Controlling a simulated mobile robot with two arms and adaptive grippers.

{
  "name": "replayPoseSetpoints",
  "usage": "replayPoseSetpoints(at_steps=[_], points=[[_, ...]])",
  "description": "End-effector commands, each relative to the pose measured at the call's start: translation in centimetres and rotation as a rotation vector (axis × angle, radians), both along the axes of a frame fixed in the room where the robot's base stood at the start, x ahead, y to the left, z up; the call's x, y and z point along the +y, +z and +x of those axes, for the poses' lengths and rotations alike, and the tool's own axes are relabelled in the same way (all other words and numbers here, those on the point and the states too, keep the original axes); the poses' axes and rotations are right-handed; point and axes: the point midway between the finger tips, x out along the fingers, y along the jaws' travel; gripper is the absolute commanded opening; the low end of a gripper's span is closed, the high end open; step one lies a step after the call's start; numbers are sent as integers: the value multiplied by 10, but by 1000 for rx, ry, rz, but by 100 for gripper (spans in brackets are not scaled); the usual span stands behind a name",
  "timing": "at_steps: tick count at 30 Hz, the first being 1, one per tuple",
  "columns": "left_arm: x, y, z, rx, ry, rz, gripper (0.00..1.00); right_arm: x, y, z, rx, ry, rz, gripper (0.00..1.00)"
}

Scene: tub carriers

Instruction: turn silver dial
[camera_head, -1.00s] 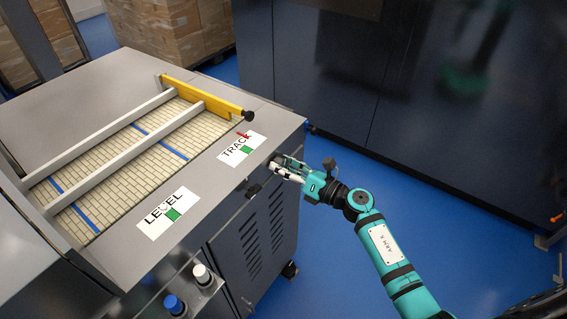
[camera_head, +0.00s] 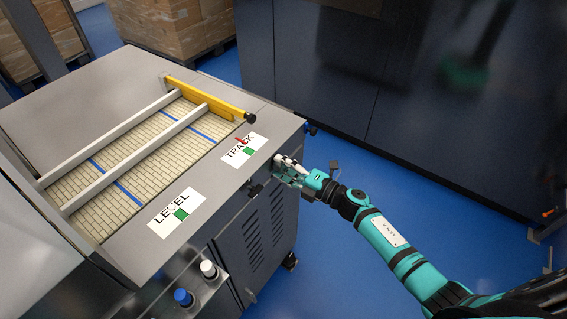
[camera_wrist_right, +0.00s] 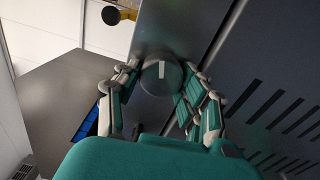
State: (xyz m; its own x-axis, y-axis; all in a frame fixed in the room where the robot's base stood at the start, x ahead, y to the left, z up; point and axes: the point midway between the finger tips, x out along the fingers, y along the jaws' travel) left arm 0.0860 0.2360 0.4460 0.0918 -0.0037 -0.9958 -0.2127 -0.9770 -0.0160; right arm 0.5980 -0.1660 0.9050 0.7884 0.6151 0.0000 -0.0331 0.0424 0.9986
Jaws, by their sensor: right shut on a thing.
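The silver dial (camera_wrist_right: 161,76) shows in the right wrist view as a round grey knob with a short white mark, which points nearly straight up the picture. My right gripper (camera_wrist_right: 160,88) has its fingers on both sides of the dial and is shut on it. In the head view my right gripper (camera_head: 277,168) is at the machine's front side, just below the TRACK label (camera_head: 243,150), and hides the dial. That label has a green patch and a red pointer (camera_head: 241,140) above the patch. My left gripper is not in view.
The machine (camera_head: 190,215) carries a tiled belt with blue stripes, two grey rails and a yellow bar (camera_head: 205,98). A LEVEL label (camera_head: 176,212), a black knob (camera_head: 255,189), a white-grey knob (camera_head: 208,269) and a blue knob (camera_head: 183,297) are nearby. Blue floor (camera_head: 350,215) lies to the right.

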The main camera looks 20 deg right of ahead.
Motion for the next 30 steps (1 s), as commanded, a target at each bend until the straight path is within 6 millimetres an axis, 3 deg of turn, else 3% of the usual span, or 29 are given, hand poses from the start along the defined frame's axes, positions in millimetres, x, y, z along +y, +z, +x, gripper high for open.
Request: replayPoseSetpoints(at_steps=[16, 30], points=[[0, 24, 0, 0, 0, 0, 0, -1, 2, 0, 295, -1, 371, 8], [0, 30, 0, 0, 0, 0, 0, -1, 1, 0, 405, -2, 515, 8]])
